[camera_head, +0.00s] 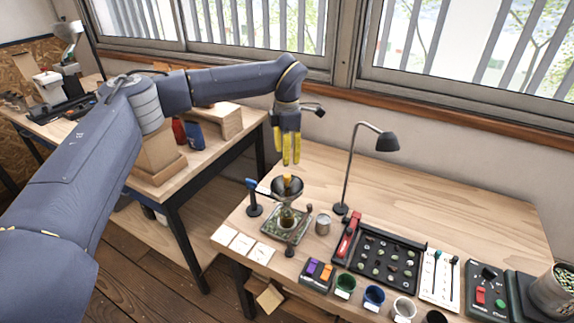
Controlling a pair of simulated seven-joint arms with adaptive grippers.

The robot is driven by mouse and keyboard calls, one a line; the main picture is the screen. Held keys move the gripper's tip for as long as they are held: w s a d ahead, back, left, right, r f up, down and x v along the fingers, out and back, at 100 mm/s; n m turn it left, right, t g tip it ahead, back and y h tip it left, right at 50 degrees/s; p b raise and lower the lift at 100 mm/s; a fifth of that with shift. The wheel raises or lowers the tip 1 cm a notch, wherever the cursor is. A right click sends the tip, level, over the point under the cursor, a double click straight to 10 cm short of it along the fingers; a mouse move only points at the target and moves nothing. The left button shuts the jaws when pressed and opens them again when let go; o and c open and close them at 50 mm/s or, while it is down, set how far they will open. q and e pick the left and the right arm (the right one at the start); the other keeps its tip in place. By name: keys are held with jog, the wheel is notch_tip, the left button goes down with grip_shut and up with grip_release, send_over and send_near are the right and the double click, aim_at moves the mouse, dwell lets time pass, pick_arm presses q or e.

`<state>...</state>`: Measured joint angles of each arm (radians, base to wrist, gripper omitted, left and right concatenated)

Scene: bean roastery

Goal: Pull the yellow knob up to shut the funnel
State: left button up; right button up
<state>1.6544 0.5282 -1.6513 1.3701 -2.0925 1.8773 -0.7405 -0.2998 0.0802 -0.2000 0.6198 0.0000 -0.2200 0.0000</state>
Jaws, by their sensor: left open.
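The funnel (276,193) is a dark bowl held over a glass vessel (286,218) on a small patterned tray (270,229) near the left end of the front table. The yellow knob (287,181) stands up from the middle of the funnel. My left gripper (291,163) has yellow fingers that point down, a little above the knob and apart from it. It is open and holds nothing. My right gripper is out of view.
A black lamp (382,140) stands right of the funnel. A metal can (323,224) and a blue-topped stand (254,204) are close by. A black bean tray (378,262), cups and button panels fill the front right. The table's back is clear.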

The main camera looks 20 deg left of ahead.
pick_arm(q)
jog(key=shift+r, duration=1.65)
